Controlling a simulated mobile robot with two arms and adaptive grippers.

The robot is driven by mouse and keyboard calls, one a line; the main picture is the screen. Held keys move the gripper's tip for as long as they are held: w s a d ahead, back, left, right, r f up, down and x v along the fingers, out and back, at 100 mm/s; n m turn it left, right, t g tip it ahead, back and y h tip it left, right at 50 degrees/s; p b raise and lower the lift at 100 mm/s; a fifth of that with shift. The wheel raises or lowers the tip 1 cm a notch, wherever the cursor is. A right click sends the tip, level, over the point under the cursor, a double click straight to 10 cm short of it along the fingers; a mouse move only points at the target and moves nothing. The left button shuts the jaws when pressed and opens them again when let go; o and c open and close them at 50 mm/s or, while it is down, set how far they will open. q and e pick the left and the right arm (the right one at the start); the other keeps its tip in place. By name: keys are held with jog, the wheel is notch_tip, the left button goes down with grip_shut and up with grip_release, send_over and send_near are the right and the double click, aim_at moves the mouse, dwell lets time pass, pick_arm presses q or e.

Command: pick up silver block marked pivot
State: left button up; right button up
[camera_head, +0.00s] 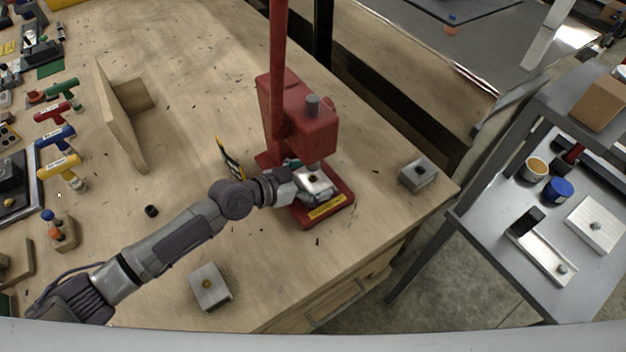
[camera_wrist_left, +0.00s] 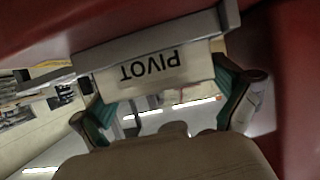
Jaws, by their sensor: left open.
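The silver block marked PIVOT (camera_head: 319,189) sits on the base of the red press (camera_head: 300,120), under its head. In the left wrist view the block (camera_wrist_left: 150,68) shows its PIVOT label upside down, close in front of the gripper. My left gripper (camera_head: 299,179) reaches the block from the left, under the press head. Its teal-padded fingers (camera_wrist_left: 165,105) are open, one at each side of the labelled face. I cannot tell whether the pads touch the block. My right gripper is in no view.
Two other silver blocks stand on the wooden bench, one near the front edge (camera_head: 211,287) and one at the right corner (camera_head: 418,174). An angled wooden piece (camera_head: 122,115) and T-handled tools (camera_head: 62,170) are to the left. A grey cart (camera_head: 540,225) stands at the right.

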pick_arm(q)
jog(key=c, duration=1.2)
jog(key=shift+c, duration=0.7)
jog(key=shift+r, duration=0.15)
